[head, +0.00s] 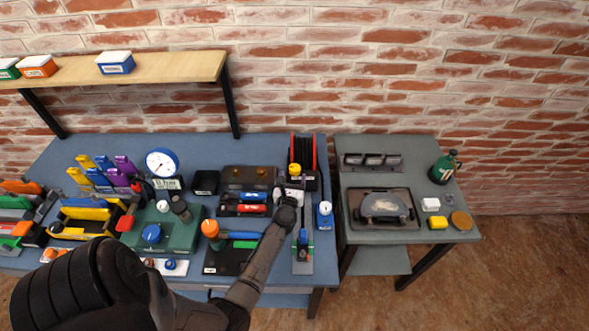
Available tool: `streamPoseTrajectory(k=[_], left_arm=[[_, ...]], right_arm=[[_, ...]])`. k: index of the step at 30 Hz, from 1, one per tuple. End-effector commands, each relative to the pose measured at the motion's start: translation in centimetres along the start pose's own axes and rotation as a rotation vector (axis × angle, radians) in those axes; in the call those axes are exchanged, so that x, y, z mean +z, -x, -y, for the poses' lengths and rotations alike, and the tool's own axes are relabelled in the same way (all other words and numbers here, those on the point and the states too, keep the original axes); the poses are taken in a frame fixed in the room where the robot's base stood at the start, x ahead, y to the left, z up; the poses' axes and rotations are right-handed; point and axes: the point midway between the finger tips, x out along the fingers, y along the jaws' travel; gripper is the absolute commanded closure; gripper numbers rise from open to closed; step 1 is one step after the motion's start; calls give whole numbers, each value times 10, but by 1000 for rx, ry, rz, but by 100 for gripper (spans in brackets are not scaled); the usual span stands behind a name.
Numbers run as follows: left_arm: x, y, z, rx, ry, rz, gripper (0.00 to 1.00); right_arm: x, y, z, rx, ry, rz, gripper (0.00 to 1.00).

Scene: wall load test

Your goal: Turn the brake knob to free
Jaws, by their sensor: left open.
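No knob can be read as the brake knob at this size. My left gripper (290,192) is open over the right part of the bench, just in front of the yellow knob and left of the white device. Its fingers are small and partly hidden by the wrist; contact cannot be told. My right gripper is not in view.
The blue bench (232,143) is crowded with tools, a round white gauge (162,162) and a red-sided black rack (303,152). A wooden shelf (180,68) overhangs its back left. A grey side table (385,236) with a black tray (384,208) stands right, across a narrow gap.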

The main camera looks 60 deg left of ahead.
Motion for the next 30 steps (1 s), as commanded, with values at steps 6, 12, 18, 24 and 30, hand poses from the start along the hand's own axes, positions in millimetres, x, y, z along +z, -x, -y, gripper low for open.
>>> streamPoseTrajectory(k=[6, 12, 18, 24, 30], left_arm=[[-1, -31, 0, 0, -1, 1, 31], [-1, -46, 0, 0, -1, 1, 31], [0, -49, 0, -1, -1, 0, 31], [0, -49, 0, -1, -1, 0, 31], [0, -49, 0, -1, -2, 0, 49]], right_arm=[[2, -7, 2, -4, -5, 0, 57], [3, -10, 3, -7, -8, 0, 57], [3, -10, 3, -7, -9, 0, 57], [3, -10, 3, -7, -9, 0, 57], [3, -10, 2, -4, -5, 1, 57]])
